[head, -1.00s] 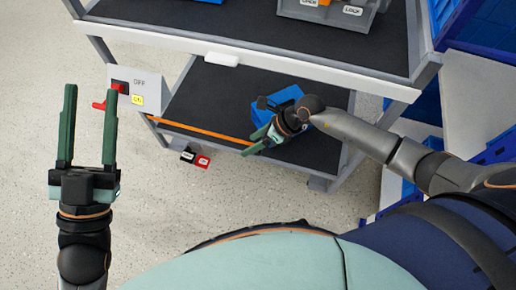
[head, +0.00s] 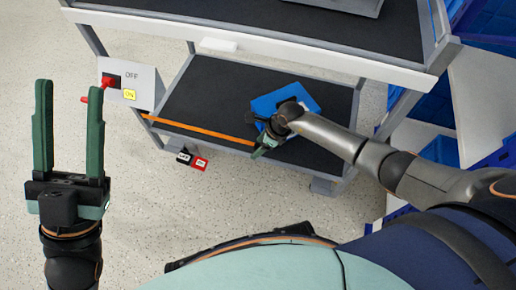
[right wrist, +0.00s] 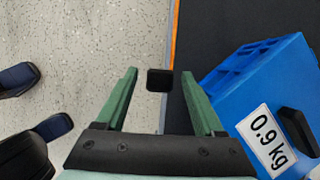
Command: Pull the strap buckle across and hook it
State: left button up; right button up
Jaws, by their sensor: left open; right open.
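The orange strap (head: 200,131) runs along the front edge of the cart's lower shelf, from the post at the left to my right gripper. In the right wrist view a small black block (right wrist: 159,86), likely the strap buckle, sits between the fingertips of my right gripper (right wrist: 158,74). The orange strap (right wrist: 173,35) leads up from it. That gripper is open around the block; contact cannot be told. In the head view my right gripper (head: 263,147) is small and partly hidden by its wrist. My left gripper (head: 69,87) is open and empty, left of the cart. The hook cannot be made out.
A blue bin (head: 306,92) stands on the lower shelf (head: 210,95); its 0.9 kg label (right wrist: 268,138) shows beside my right gripper. A switch box (head: 143,80) with a red knob is on the cart's left. Black and red tags (head: 198,163) hang below. The floor in front is clear.

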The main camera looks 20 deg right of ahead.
jog(key=shift+w+a+f, duration=0.1)
jog(key=shift+a+f, duration=0.05)
jog(key=shift+f, duration=0.2)
jog(key=shift+c, duration=0.2)
grip_shut()
dwell(1.0)
